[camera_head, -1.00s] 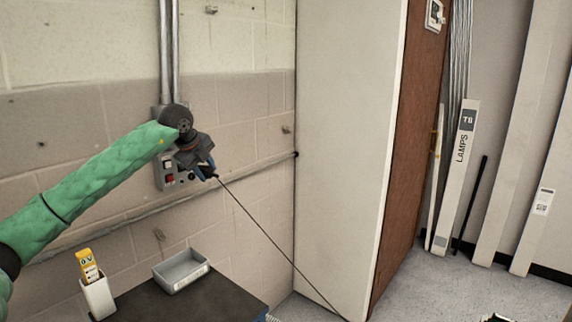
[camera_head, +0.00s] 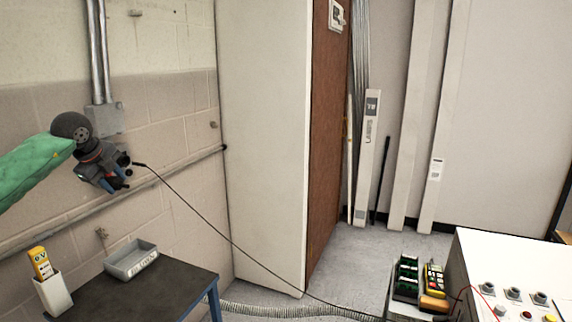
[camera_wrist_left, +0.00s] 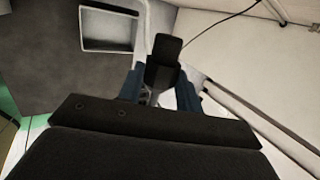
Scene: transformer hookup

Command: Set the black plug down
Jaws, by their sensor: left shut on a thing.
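The black plug (camera_wrist_left: 166,55) is held between the blue fingers of my left gripper (camera_wrist_left: 160,92) in the left wrist view. In the head view my left gripper (camera_head: 117,184) is in the air in front of the wall, above and left of the dark table (camera_head: 160,296). Its body hides most of the plug there. A thin black cable (camera_head: 200,215) runs from beside the gripper down to the right. My right gripper is not in view.
A grey tray (camera_head: 135,266) and a white holder (camera_head: 54,294) with a yellow tester (camera_head: 41,263) stand on the table. The table's front right is bare. A white console (camera_head: 500,260) and a green-and-black cased item (camera_head: 407,280) are at the lower right.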

